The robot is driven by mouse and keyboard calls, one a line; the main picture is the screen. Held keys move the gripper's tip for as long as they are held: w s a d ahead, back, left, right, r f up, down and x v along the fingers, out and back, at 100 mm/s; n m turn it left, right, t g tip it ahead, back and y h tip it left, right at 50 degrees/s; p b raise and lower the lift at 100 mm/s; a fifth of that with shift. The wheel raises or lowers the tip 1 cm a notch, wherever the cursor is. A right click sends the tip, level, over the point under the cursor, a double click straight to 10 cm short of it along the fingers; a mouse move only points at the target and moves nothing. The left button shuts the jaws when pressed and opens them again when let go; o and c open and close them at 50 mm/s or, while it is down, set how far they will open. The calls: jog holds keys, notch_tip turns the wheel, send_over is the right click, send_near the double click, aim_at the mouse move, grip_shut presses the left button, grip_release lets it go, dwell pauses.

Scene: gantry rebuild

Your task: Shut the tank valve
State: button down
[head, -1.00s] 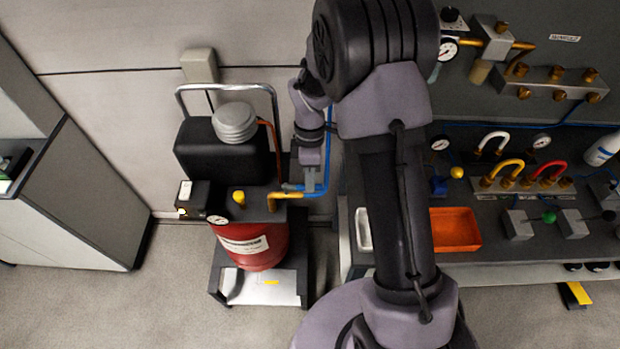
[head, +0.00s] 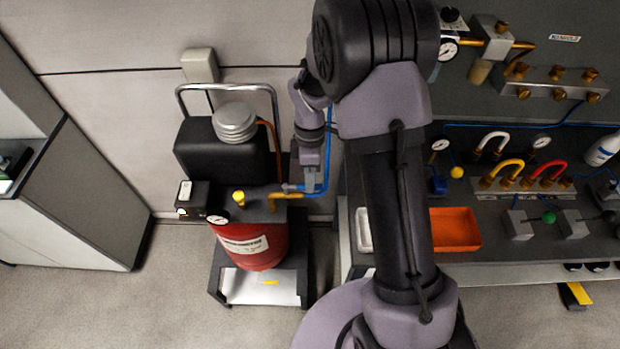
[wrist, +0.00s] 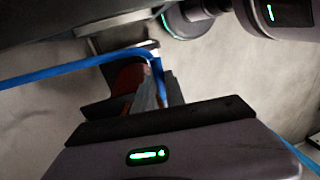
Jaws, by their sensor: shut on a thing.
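The red tank (head: 258,248) stands on a low dark stand left of my arm. The tank valve (head: 285,195) shows as a brass elbow at the tank's upper right, with a grey-blue piece at its right end. My gripper (head: 308,188) points down there and is shut at that piece; the exact part held is hidden. The red-brown tank side (wrist: 128,78) shows behind the fingers. How far the valve is turned cannot be told.
A yellow knob (head: 239,197), a round gauge (head: 218,219) and a black box (head: 192,197) sit on the tank top. A bent metal handle frame (head: 228,87) rises behind. The bench on the right holds an orange tray (head: 455,230). Floor at front left is clear.

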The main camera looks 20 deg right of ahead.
jog(key=s+a+m+t+y+b, duration=0.1)
jog(key=s+a+m+b, duration=0.3)
jog(key=m, duration=1.4)
jog(key=shift+s+a+t+b, duration=0.3)
jog(key=shift+a+t+b, duration=0.6)
jog(key=shift+a+b, duration=0.85)
jog(key=shift+a, duration=0.1)
jog(key=shift+r, duration=0.1)
jog(key=c, duration=1.4)
grip_release()
